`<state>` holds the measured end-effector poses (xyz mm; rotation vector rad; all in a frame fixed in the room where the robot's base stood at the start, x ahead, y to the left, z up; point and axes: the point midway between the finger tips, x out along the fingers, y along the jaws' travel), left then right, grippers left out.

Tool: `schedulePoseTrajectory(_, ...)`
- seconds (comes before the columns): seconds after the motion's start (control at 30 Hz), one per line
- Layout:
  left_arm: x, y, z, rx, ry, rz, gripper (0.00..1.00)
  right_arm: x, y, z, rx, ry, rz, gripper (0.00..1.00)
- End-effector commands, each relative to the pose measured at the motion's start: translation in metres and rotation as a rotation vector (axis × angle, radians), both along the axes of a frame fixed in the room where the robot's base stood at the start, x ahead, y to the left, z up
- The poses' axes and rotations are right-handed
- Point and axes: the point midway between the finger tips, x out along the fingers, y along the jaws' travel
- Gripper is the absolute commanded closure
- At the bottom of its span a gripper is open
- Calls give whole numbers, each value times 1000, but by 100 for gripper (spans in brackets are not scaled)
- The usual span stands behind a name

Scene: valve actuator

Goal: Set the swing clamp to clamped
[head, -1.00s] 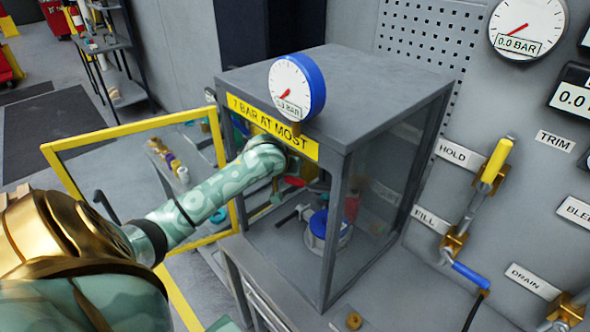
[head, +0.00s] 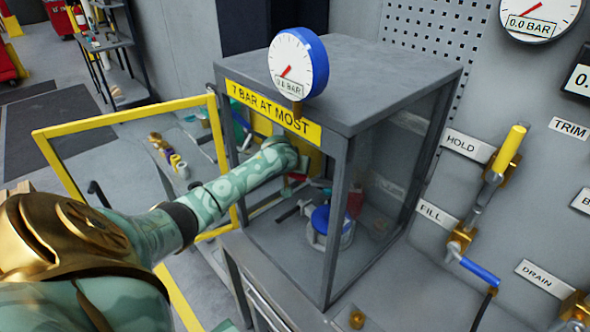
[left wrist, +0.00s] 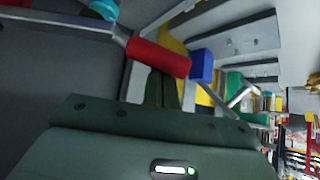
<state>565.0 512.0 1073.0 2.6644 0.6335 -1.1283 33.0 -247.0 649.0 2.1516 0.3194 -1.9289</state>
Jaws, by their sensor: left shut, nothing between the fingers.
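My left arm reaches through the open front of the grey test cabinet (head: 395,62). In the left wrist view my left gripper (left wrist: 164,88) is shut and empty, its dark fingers just short of or against a red cylindrical grip (left wrist: 158,57) on a grey bar. I cannot tell whether they touch. This looks like the swing clamp's lever, but its position, clamped or not, is unclear. In the head view the wrist hides the fingers. A blue-topped round fitting (head: 322,218) with a dark handle stands on the cabinet floor. My right gripper is out of view.
The yellow-framed door (head: 120,113) stands open to the left. A round gauge (head: 298,64) is mounted on the cabinet's front top edge. Cabinet posts and glass enclose the arm's right side. A yellow-handled valve (head: 508,150) and a blue-handled valve (head: 478,270) are on the right panel.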

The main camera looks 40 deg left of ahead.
Motion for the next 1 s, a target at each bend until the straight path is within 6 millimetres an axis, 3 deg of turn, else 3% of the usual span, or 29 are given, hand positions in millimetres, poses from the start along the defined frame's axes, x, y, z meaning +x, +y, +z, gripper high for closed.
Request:
schedulePoseTrajectory(0.3,0,0,1,0,0,1,100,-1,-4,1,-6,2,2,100)
schedulePoseTrajectory(0.47,-4,-3,4,-3,0,21,100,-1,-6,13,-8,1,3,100)
schedulePoseTrajectory(0.73,-25,-18,9,-7,6,146,100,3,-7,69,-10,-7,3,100)
schedulePoseTrajectory(1.0,-56,-48,6,-10,5,366,100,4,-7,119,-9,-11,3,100)
